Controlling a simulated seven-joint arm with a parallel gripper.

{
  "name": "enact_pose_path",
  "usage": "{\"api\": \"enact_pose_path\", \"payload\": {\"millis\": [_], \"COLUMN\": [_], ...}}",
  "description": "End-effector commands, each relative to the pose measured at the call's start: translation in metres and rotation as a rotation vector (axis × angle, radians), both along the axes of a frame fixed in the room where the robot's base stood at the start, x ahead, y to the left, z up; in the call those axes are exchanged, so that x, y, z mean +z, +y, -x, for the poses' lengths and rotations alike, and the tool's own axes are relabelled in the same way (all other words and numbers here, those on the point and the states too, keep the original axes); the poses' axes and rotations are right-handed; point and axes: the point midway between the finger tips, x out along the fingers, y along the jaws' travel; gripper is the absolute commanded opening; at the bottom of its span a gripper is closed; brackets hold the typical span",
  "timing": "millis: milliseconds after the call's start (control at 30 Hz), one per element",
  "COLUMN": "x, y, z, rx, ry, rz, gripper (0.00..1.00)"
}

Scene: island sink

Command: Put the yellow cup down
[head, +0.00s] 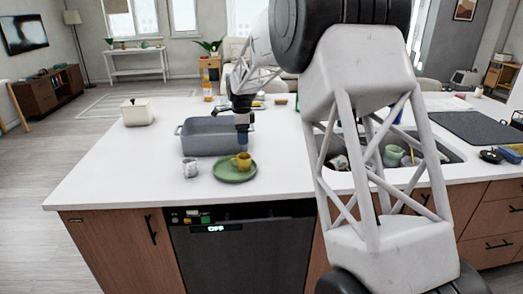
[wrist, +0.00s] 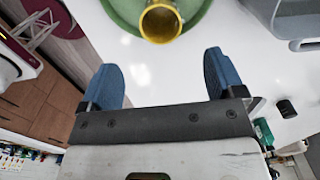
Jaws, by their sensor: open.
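The yellow cup (head: 242,161) stands upright on the green plate (head: 234,175), near the front edge of the counter. In the wrist view the cup (wrist: 160,24) shows at the top edge, partly cut off, on the plate (wrist: 200,12). My gripper (head: 242,146) hangs fingers-down close to the cup in the head view. In the wrist view my gripper (wrist: 163,78) has its two blue fingers wide apart with only white counter between them. The cup lies beyond the fingertips, outside the fingers.
A grey-blue basin (head: 200,138) stands just behind the plate. A small glass (head: 190,168) is left of the plate. A white lidded box (head: 137,113) stands farther back left. The sink (head: 440,153) with dishes is to the right, partly behind my arm. The counter's left front (head: 120,182) is clear.

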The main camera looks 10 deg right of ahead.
Motion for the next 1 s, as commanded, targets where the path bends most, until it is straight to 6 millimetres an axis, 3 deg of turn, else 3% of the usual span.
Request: {"api": "enact_pose_path", "payload": {"millis": [267, 467, 667, 1000], "x": [0.003, 0.020, 0.047, 0.087], "y": [-0.002, -0.013, -0.031, -0.064], "z": [0.004, 0.025, 0.066, 0.152], "rx": [0.011, 0.070, 0.183, 0.412], "ry": [-0.002, -0.012, -0.032, -0.065], "rz": [0.000, -0.001, -0.002, 0.006], "gripper": [0.88, 0.88, 0.88, 0.88]}}
